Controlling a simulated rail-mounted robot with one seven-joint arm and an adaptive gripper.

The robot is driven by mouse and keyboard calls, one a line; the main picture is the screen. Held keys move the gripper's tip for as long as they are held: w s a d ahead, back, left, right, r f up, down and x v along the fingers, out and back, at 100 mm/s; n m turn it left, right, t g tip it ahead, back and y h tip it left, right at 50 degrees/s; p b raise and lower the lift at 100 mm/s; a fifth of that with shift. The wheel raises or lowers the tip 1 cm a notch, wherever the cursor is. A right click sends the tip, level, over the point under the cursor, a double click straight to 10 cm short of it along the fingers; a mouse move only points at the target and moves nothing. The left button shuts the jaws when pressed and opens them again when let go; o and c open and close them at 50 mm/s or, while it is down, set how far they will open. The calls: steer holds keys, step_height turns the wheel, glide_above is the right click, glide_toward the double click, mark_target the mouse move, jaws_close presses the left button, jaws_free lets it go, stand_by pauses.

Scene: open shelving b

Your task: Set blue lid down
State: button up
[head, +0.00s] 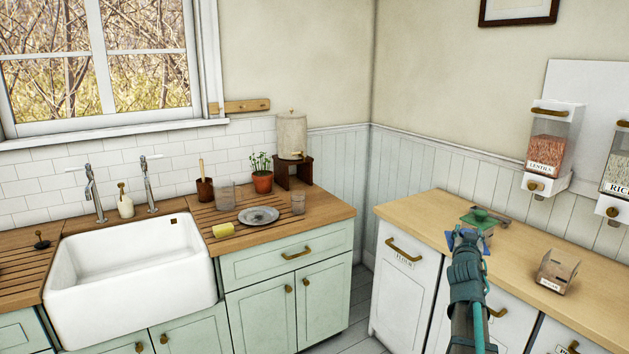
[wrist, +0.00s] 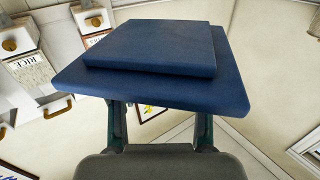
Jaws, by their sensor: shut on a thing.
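The blue lid (wrist: 160,60) fills the upper middle of the wrist view. It is a flat square plate with a smaller raised square on it. My gripper (wrist: 160,122) is shut on it, with one finger at each side below the lid. In the head view my gripper (head: 468,238) is over or in front of the wooden counter at the right, and only small blue edges of the lid (head: 487,242) show around it. I cannot tell how high the lid is above the counter.
A green object with a round knob (head: 480,217) is on the counter (head: 430,211) just behind my gripper. A small labelled box (head: 557,271) stands to the right. Lentil (head: 547,150) and rice (head: 617,160) dispensers hang on the wall. Bare counter lies between box and gripper.

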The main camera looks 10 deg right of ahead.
steer(key=w+a+f+n+t+y, duration=0.1)
steer(key=a+y, duration=0.4)
steer(key=a, duration=1.5)
steer(key=w+a+f+n+t+y, duration=0.2)
steer(key=a+n+y, duration=0.3)
steer(key=a, duration=1.6)
steer(key=shift+w+f+n+y, duration=0.3)
steer(key=shift+f+n, duration=0.05)
steer(key=shift+n, duration=0.25)
steer(key=shift+d, duration=0.15)
